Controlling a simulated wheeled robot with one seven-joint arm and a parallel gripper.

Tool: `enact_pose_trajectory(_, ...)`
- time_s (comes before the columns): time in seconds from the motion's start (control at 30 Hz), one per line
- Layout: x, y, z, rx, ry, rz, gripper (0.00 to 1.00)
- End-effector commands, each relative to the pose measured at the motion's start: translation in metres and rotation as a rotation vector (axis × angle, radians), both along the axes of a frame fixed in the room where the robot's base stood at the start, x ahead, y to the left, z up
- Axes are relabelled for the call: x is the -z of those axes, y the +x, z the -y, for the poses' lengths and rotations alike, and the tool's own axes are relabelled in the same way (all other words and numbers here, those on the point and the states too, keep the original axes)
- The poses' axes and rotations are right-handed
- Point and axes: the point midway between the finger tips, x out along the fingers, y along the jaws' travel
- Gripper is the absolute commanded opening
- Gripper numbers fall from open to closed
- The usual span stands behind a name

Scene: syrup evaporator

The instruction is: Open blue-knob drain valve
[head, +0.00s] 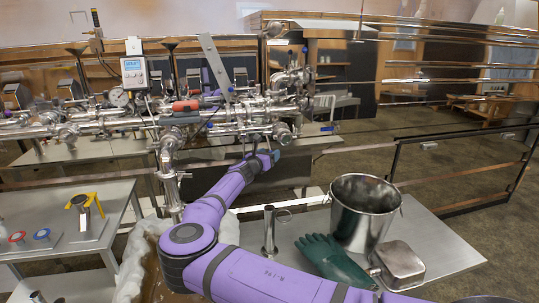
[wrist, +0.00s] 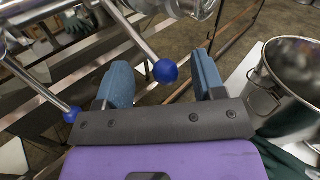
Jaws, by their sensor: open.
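A blue ball knob (wrist: 165,71) on the end of a thin metal lever shows in the wrist view, between the two fingers of my gripper (wrist: 161,76) as seen in the picture. I cannot tell whether it lies in the jaw plane or beyond it. The fingers are apart and neither clearly touches the knob. A second blue ball knob (wrist: 71,114) on another lever is left of the gripper. In the head view my gripper (head: 272,156) is under the steel pipework (head: 240,115); the nearest knob is hard to make out there.
The bucket (wrist: 292,85) is right of my gripper in the wrist view. A railing (head: 460,135) runs at the right.

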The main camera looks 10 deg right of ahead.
Motion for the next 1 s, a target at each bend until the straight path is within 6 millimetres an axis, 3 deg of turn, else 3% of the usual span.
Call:
enact_pose_trajectory(0.37,0.0,0.005,0.0051,0.0,-0.001,-0.001,0.63)
enact_pose_trajectory(0.43,0.0,0.005,0.0051,0.0,-0.001,-0.001,0.54)
enact_pose_trajectory(0.67,0.0001,0.0048,0.0052,0.0,-0.001,-0.001,0.01)
enact_pose_trajectory(1.0,-0.0042,0.0031,0.0055,0.003,0.002,-0.027,0.0)
